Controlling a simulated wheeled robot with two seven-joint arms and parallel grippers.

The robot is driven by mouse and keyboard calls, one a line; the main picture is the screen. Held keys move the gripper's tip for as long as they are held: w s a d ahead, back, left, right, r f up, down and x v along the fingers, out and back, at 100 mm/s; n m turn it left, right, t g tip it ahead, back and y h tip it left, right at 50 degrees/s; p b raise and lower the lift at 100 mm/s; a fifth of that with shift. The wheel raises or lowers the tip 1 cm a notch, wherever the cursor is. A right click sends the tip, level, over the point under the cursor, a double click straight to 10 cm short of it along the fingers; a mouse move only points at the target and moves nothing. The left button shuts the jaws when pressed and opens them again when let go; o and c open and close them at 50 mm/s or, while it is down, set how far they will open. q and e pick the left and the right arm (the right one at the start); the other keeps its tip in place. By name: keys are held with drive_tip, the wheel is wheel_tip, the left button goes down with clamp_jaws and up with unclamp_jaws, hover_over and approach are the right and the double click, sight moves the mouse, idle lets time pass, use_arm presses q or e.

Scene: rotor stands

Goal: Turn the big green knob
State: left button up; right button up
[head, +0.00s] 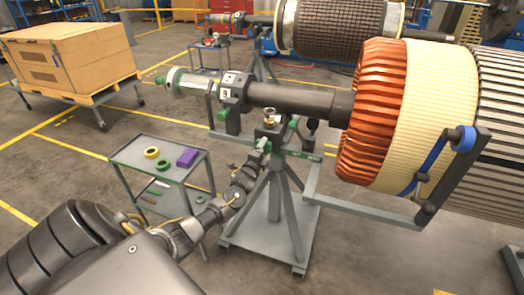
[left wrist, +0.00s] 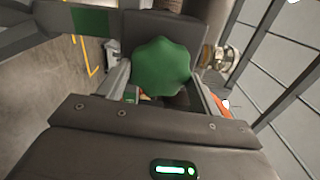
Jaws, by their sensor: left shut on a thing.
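The big green knob (left wrist: 162,66) has a lobed edge and fills the middle of the left wrist view, in front of a dark grey block. My left gripper (head: 262,149) is at the rotor stand's upright, below the shaft, in the head view. In the left wrist view its two fingers stand on either side of the knob, and it is shut on the knob. In the head view the gripper and arm largely cover the place of the grip. My right gripper is in neither view.
The stand (head: 270,244) carries a large rotor with copper windings (head: 374,120) at right. A grey cart (head: 147,143) with rings and a purple box stands left of the stand. A wooden crate (head: 68,55) is farther left. Open floor lies between.

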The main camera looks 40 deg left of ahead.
use_arm(q)
drive_tip(key=shift+s+a+n+p, duration=0.1)
drive_tip(key=shift+n+p, duration=0.15)
drive_tip(key=shift+n, duration=4.95)
drive_tip(key=shift+a+n+p, duration=0.1)
drive_tip(key=shift+n+p, duration=0.15)
drive_tip(key=shift+n, duration=4.95)
drive_tip(key=o, duration=1)
drive_tip(key=shift+r, duration=0.1)
drive_tip(key=b+v, duration=0.1)
drive_tip(key=v, duration=0.9)
drive_tip(key=shift+s+d, duration=0.2)
drive_tip(key=shift+s, duration=0.15)
